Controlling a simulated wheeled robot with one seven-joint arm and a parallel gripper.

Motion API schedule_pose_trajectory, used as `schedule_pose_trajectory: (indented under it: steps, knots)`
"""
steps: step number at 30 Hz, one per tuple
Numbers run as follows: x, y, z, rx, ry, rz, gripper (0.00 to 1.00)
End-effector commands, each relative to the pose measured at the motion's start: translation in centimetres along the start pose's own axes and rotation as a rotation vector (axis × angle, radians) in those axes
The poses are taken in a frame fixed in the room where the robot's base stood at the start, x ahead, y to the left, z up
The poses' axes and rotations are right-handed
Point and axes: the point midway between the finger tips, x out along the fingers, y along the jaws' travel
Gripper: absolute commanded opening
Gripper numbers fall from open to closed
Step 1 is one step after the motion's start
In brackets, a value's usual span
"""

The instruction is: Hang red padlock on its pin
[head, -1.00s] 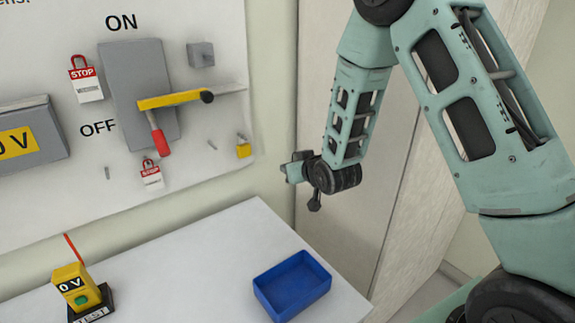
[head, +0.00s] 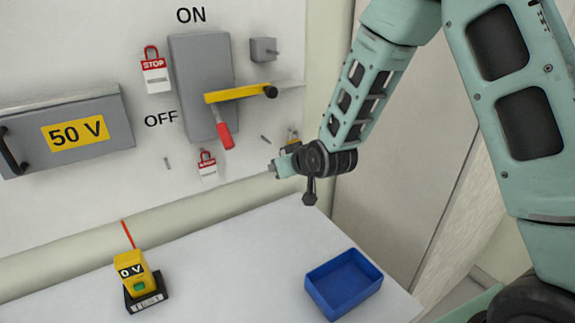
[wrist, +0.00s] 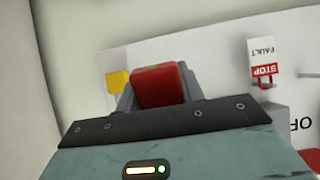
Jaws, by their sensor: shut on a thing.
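My gripper (head: 275,168) is in front of the board's lower right part. In the wrist view my gripper (wrist: 155,90) is shut on a red block-shaped body, the red padlock (wrist: 157,86). Its shackle is not visible there, and I cannot make the padlock out in the head view. Two bare pins show on the board: one at lower left (head: 167,163) and one right of the red handle (head: 265,139). Which pin belongs to the red padlock is not marked. The held padlock appears apart from both.
A yellow padlock (head: 293,135) hangs partly behind my gripper. The switch box (head: 190,75) has a projecting yellow lever (head: 236,94). STOP tags (head: 155,77) hang nearby. Below, the table (head: 230,250) carries a blue tray (head: 320,300) and a yellow tester (head: 132,268), with clear room between.

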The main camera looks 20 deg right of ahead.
Motion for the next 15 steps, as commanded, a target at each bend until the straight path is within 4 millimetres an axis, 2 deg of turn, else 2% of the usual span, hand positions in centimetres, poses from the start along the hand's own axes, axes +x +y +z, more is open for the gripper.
schedule_pose_trajectory:
  steps: [15]
  knots:
    - [2.6,0.0,-1.5,0.000,0.001,0.001,0.13]
